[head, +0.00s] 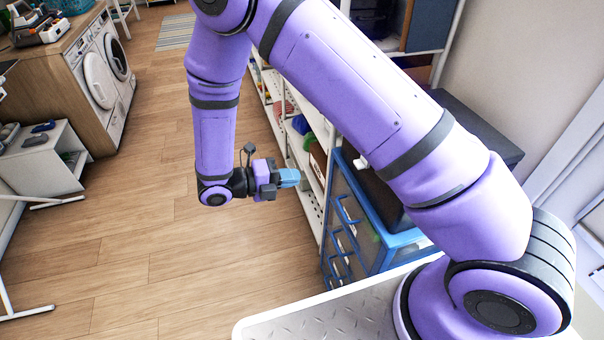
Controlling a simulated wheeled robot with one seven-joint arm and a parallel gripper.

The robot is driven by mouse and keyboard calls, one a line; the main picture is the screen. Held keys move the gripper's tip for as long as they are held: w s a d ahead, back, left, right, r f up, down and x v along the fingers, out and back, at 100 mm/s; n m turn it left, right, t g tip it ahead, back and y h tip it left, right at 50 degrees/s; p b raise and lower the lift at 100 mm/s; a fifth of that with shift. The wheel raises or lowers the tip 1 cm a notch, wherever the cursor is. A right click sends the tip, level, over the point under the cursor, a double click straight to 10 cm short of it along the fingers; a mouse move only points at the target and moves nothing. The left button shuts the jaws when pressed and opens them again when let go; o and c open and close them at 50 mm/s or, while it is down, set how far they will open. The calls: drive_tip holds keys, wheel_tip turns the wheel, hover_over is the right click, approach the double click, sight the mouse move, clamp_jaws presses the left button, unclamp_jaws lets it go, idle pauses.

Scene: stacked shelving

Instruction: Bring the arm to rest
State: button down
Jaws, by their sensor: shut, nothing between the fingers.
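My arm is bent at the elbow, with its forearm hanging down in the middle of the head view. My gripper (289,178) is at the end of the wrist and points right, toward the white shelving (310,185). It has blue fingertips. The fingers look shut and nothing shows between them. The fingertips are close to the shelf front in the picture; whether they touch it cannot be told.
A blue-framed drawer unit (352,225) stands right of my gripper, near my base. Shelves hold several coloured items. Washing machines (100,75) and a small white shelf (45,160) stand at left. The wooden floor (150,240) between is clear.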

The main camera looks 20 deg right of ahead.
idle(0.5)
drive_tip(key=s+d+r+m+g+y, duration=0.2)
drive_tip(key=d+r+m+y, duration=0.3)
drive_tip(key=r+m, duration=0.5)
drive_tip(key=s+d+r+m+g+y, duration=0.1)
drive_tip(key=s+d+r+m+y, duration=0.25)
drive_tip(key=d+r+m, duration=0.6)
drive_tip(key=s+d+r+m+t+y, duration=0.2)
drive_tip(key=s+r+m+t+y, duration=0.5)
drive_tip(key=s+r+m, duration=0.7)
drive_tip(key=shift+r+m+t+y, duration=0.35)
drive_tip(key=shift+r+m+t, duration=0.3)
drive_tip(key=shift+m, duration=0.6)
